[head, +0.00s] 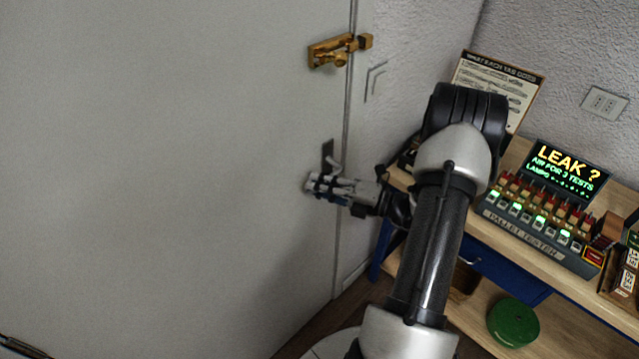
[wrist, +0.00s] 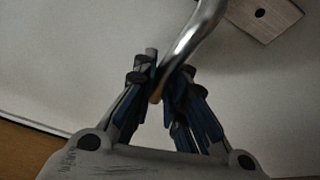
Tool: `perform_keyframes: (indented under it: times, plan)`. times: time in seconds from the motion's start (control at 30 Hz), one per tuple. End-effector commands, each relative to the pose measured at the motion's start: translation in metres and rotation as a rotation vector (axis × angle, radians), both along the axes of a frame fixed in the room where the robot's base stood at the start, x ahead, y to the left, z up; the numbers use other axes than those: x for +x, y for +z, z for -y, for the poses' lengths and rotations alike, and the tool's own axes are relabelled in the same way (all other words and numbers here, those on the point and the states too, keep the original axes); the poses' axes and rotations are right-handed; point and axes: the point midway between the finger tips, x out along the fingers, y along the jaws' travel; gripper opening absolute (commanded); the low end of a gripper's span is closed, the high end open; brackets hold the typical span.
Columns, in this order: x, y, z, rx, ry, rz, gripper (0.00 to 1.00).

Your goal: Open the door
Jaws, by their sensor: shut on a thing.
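A pale grey door (head: 170,150) fills the left of the head view and looks closed against its frame. A brass latch (head: 335,50) sits high near its right edge, reaching across to the frame. A dark plate with a metal lever handle (head: 333,162) is lower on the same edge. My gripper (head: 312,184) is at this handle, partly covering it. In the wrist view, the curved shiny handle (wrist: 196,38) runs down between the fingers of my gripper (wrist: 170,85), which are shut on it. The handle's plate (wrist: 262,14) shows at the upper right.
Right of the door is a wooden workbench (head: 404,180) with a pallet tester (head: 535,229), a lit screen (head: 566,168) and a propped poster (head: 497,85). A green round object (head: 513,321) lies on its lower shelf. A wall switch (head: 375,81) is beside the door frame.

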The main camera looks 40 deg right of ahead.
Motion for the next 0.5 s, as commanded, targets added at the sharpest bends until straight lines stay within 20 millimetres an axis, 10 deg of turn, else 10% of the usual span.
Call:
perform_keyframes:
  times: [0.5]
  plan:
    - [0.001,-0.029,0.007,-0.370,0.001,0.030,0.00]
